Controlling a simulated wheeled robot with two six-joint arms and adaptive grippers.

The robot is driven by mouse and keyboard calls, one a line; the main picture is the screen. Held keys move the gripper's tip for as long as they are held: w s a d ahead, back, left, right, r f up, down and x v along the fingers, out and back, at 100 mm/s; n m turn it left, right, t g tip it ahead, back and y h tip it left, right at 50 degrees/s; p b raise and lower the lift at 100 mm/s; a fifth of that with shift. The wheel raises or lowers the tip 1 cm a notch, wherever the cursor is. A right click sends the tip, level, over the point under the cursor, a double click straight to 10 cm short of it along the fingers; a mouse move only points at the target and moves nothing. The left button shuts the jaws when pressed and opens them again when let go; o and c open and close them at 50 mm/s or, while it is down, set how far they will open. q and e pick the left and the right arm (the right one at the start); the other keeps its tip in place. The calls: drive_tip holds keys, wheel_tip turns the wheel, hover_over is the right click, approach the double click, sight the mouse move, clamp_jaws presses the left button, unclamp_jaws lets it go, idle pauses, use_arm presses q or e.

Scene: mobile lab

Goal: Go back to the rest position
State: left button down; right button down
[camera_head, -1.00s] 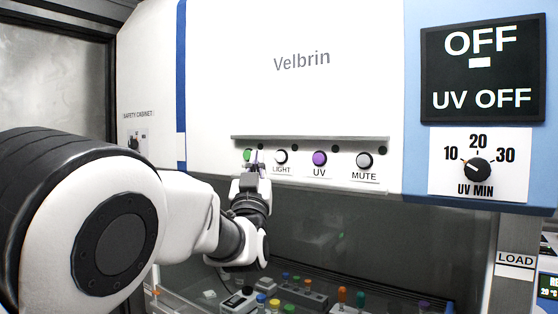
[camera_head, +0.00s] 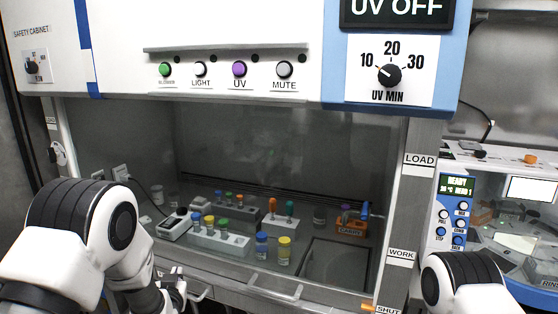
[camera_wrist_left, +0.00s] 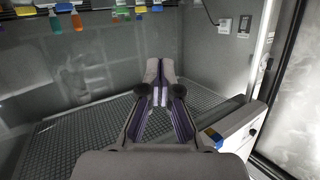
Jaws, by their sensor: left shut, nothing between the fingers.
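My left gripper (camera_head: 176,278) is low in the head view, in front of the safety cabinet's lower left front. In the left wrist view it (camera_wrist_left: 160,75) is shut and empty, its fingertips together. My left arm bends down from the left edge of the head view. My right arm shows only as a white and black link at the lower right. My right gripper is out of view.
The cabinet's panel carries a green button (camera_head: 165,69), a purple UV button (camera_head: 239,68) and a UV MIN dial (camera_head: 390,75). Inside stand a tube rack (camera_head: 218,240), blue-capped (camera_head: 261,246) and yellow-capped (camera_head: 284,251) vials. An instrument (camera_head: 500,215) stands right.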

use_arm(q)
drive_tip(key=s+f+g+h, duration=0.1)
drive_tip(key=s+f+g, duration=0.7)
drive_tip(key=s+f, duration=1.45)
drive_tip(key=s+d+f+g+h, duration=0.1)
drive_tip(key=s+g, duration=0.6)
drive_tip(key=s, duration=1.3)
drive_tip(key=shift+s+d+f+m+h, duration=0.25)
drive_tip(key=shift+s+f+h, duration=0.2)
drive_tip(key=shift+f, duration=0.35)
drive_tip(key=shift+w+a, duration=0.1)
